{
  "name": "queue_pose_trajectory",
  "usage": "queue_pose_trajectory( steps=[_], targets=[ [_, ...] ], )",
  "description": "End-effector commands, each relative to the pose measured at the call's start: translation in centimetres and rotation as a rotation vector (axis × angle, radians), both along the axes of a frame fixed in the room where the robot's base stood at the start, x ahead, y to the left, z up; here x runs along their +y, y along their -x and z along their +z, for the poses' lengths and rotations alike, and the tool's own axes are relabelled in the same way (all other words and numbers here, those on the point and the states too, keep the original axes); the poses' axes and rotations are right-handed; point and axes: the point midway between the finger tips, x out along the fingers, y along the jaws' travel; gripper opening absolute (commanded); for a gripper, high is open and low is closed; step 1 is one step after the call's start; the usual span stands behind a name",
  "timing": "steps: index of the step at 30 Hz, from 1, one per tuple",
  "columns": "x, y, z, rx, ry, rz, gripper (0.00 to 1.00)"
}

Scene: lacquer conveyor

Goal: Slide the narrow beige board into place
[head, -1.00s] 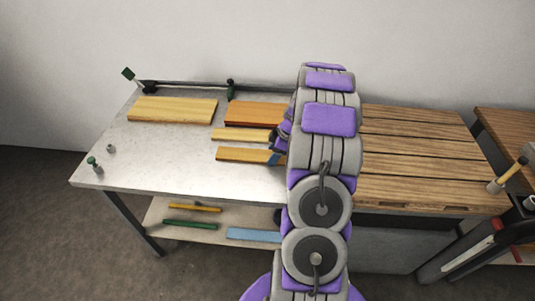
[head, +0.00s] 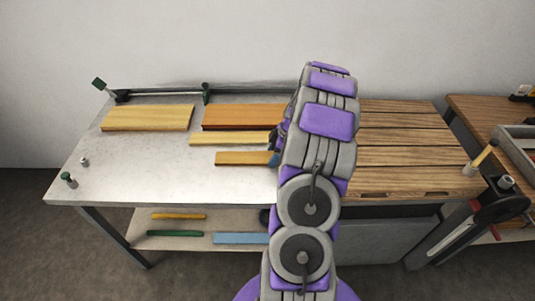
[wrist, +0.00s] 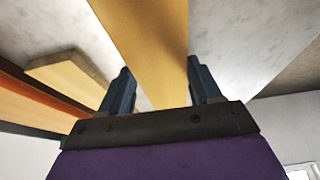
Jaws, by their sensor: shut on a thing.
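The narrow beige board (head: 240,158) lies flat on the metal part of the bench, nearest the front of the boards. It runs left to right, and its right end goes behind my arm. My gripper (head: 274,157) is shut on that end; one dark blue finger shows there. In the wrist view, the board (wrist: 150,40) passes between the two fingers of my gripper (wrist: 163,88). Another narrow, paler board (head: 228,138) lies just behind it, parallel and apart; it also shows in the wrist view (wrist: 70,72).
A wide yellow board (head: 148,117) and an orange-brown board (head: 243,116) lie along the back rail (head: 155,96). Slatted wood (head: 400,150) covers the bench's right side. Small posts (head: 69,179) stand at the left front. The metal top (head: 140,170) at front left is clear.

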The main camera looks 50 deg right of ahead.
Motion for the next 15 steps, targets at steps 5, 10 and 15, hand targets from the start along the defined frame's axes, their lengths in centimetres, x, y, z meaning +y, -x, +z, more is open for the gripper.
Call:
queue_pose_trajectory(
  steps=[5,10,15],
  targets=[
    [-0.9,1.1,-0.1,0.001,-0.002,-0.002,0.23],
    [-1.7,2.0,-0.1,0.001,0.000,-0.002,0.23],
    [-2.5,2.9,-0.1,0.001,0.002,-0.003,0.23]
  ],
)
